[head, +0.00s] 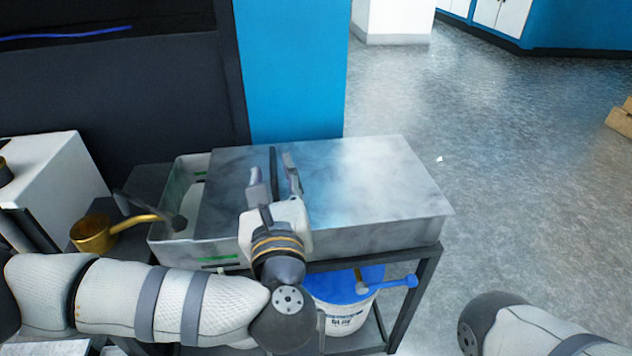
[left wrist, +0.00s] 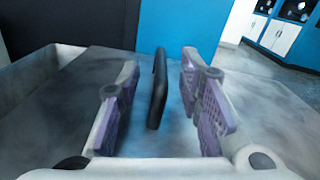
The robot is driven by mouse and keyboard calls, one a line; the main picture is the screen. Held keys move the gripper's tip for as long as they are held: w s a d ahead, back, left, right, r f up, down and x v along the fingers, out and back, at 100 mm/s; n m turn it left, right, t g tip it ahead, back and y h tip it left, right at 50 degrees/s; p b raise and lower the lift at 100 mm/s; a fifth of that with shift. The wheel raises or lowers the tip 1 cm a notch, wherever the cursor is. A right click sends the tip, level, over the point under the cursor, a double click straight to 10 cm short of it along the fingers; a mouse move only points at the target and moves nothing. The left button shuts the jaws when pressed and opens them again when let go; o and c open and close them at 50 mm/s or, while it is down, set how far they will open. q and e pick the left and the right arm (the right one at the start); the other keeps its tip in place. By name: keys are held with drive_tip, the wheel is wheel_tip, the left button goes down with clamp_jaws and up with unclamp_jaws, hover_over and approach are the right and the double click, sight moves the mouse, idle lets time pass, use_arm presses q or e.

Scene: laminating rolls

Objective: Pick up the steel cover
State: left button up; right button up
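The steel cover (head: 375,185) is a flat grey metal sheet with a dark upright handle (head: 273,165) on top. It lies over most of a steel tank (head: 172,200), whose left end is uncovered. My left gripper (head: 272,172) is over the cover with its fingers apart. In the left wrist view the dark handle (left wrist: 158,90) stands between the two open fingers, with a gap visible on each side. Whether the fingers reach down around it is hard to tell. My right gripper is out of view; only part of my right arm shows at the lower right.
The tank stands on a dark metal frame (head: 428,280). A brass ladle (head: 95,233) is at the left. A white bucket (head: 345,316) with a blue tool sits below. A blue pillar (head: 292,70) stands behind the tank. The floor at the right is open.

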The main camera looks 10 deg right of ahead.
use_arm(q)
drive_tip(key=shift+w, duration=0.3)
clamp_jaws()
drive_tip(key=shift+r, duration=0.2)
